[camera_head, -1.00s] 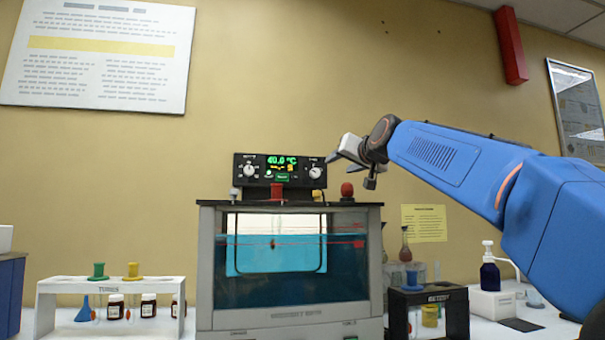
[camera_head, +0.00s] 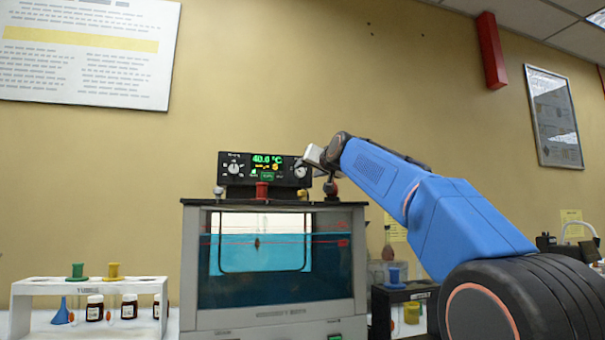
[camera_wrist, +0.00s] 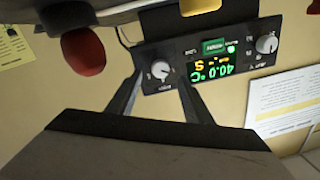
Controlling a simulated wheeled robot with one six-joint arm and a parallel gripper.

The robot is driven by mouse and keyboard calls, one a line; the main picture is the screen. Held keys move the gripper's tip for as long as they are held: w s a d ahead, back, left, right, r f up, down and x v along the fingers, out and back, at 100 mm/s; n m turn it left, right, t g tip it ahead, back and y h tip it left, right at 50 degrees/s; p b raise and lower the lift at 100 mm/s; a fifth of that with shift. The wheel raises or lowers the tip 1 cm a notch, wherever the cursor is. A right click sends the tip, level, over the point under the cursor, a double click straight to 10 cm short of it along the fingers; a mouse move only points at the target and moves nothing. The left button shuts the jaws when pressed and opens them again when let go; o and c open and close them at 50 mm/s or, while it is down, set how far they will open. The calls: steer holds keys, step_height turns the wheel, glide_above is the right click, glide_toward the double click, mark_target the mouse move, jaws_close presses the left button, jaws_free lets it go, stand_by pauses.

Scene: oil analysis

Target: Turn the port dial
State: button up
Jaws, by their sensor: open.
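The black control panel (camera_head: 265,178) sits on top of the water bath and shows a green 40.0 °C readout. It has a white-grey dial at each end, a right dial (camera_head: 300,169) and a left dial (camera_head: 235,168). Their labels are too small to read surely. My gripper (camera_head: 313,163) is open at the panel's right end. In the wrist view, which is upside down, the right dial (camera_wrist: 160,70) appears between the tips of my gripper (camera_wrist: 160,78). I cannot tell whether the fingers touch it. The left dial (camera_wrist: 266,43) is clear of them.
The water bath (camera_head: 275,318) stands below the panel. A red knob (camera_wrist: 83,52) on its top is close to my gripper. A white tube rack (camera_head: 90,287) is at left and a black rack (camera_head: 380,305) at right.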

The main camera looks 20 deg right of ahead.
mark_target(301, 172)
steer(key=shift+w+a, duration=0.15)
steer(key=shift+w, duration=1.35)
steer(key=shift+w+a, duration=0.1)
steer(key=shift+w, duration=1.4)
steer(key=c, duration=1.1)
